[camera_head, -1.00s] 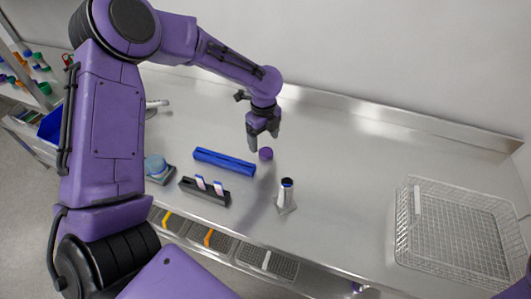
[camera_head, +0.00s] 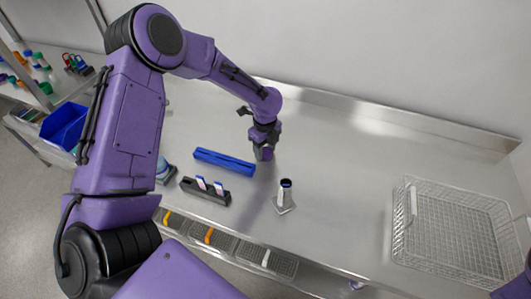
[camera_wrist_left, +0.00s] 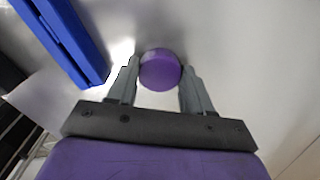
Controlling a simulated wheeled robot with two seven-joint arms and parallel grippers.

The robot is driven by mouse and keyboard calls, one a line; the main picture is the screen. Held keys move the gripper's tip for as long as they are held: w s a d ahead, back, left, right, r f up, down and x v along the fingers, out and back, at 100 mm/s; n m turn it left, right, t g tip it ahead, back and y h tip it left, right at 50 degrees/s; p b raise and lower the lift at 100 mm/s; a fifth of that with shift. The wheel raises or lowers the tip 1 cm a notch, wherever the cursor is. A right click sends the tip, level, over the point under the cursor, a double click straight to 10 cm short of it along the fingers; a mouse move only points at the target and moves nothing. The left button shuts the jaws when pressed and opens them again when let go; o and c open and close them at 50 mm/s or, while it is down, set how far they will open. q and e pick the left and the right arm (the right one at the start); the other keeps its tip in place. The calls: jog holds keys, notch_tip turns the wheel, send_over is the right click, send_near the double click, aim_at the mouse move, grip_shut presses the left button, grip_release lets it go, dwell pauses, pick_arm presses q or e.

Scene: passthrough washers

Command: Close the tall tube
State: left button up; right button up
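The tall tube (camera_head: 285,190) stands upright in a small grey holder (camera_head: 286,206) near the middle of the bench. Its top looks dark; I see no purple cap on it. A round purple cap (camera_wrist_left: 160,70) lies on the bench. In the left wrist view it sits between the two fingertips of my left gripper (camera_wrist_left: 160,83), with a thin gap on each side. In the head view, my left gripper (camera_head: 263,152) is low over the bench, behind and left of the tube, and hides most of the cap. My right gripper is out of view.
A blue bar-shaped rack (camera_head: 224,161) lies left of the gripper, also seen in the wrist view (camera_wrist_left: 65,38). A dark rack (camera_head: 204,191) with two small tubes is in front of it. A wire basket (camera_head: 456,232) stands at the right. The bench between tube and basket is clear.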

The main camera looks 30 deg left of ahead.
pick_arm(q)
jog(key=shift+r, duration=0.5)
jog(key=s+d+r+b, duration=0.1)
jog(key=s+d+r, duration=0.5)
jog(key=s+r, duration=0.6)
jog(key=shift+s, duration=0.4)
